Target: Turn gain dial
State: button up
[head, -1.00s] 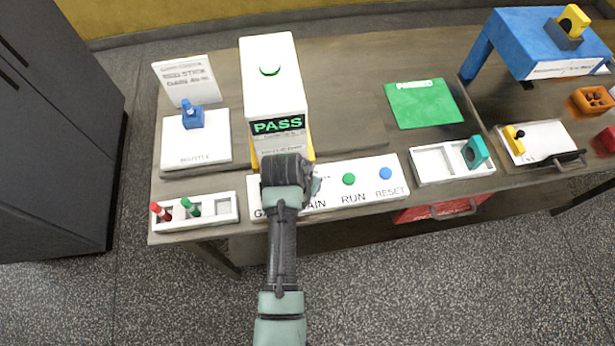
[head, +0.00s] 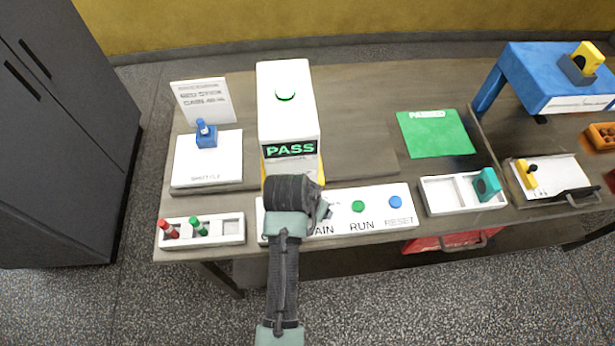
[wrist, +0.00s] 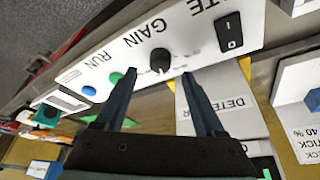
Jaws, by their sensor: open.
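The gain dial (wrist: 160,61) is a round black knob with a pale pointer mark, on the white control panel (wrist: 202,36) beside the word GAIN. In the wrist view my gripper (wrist: 159,75) is open, with one finger on each side of the dial's near edge. Nothing is held, and I cannot tell whether a finger touches the knob. In the head view my gripper (head: 293,192) hangs over the left half of the panel (head: 340,224) and hides most of the dial and part of its label.
A green RUN button (head: 358,207) and a blue RESET button (head: 395,202) sit right of the dial. A black rocker switch (wrist: 229,32) is on its other side. The white detector (head: 287,105), showing PASS, stands behind the panel. A tray (head: 232,227) holds red and green sticks.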

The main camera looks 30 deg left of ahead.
jog(key=v, duration=0.9)
jog(key=shift+b, duration=0.3)
jog(key=shift+r, duration=0.1)
jog(key=w+d+r+t+y, duration=0.15)
jog(key=w+r+t, duration=0.25)
jog(key=r, duration=0.6)
jog(key=w+d+r+t, duration=0.2)
jog(key=w+r+t, duration=0.25)
jog(key=r, duration=0.65)
jog(key=w+d+r+t+y, duration=0.1)
jog(key=w+d+r+t, duration=0.3)
jog(key=r, duration=0.6)
jog(key=s+d+r+t, duration=0.2)
jog(key=s+r+t, duration=0.1)
jog(key=r, duration=0.6)
jog(key=s+d+r+t+h, duration=0.1)
jog(key=s+r+t, duration=0.3)
jog(key=r, duration=0.5)
jog(key=s+d+r+t+h, duration=0.1)
jog(key=s+d+r+t, duration=0.2)
jog(key=r, duration=0.6)
jog(key=s+d, duration=0.1)
jog(key=s, duration=0.1)
jog(key=shift+s+r, duration=0.15)
jog(key=shift+s, duration=0.2)
jog(key=shift+w+h, duration=0.1)
jog(key=shift+h, duration=0.15)
grip_shut()
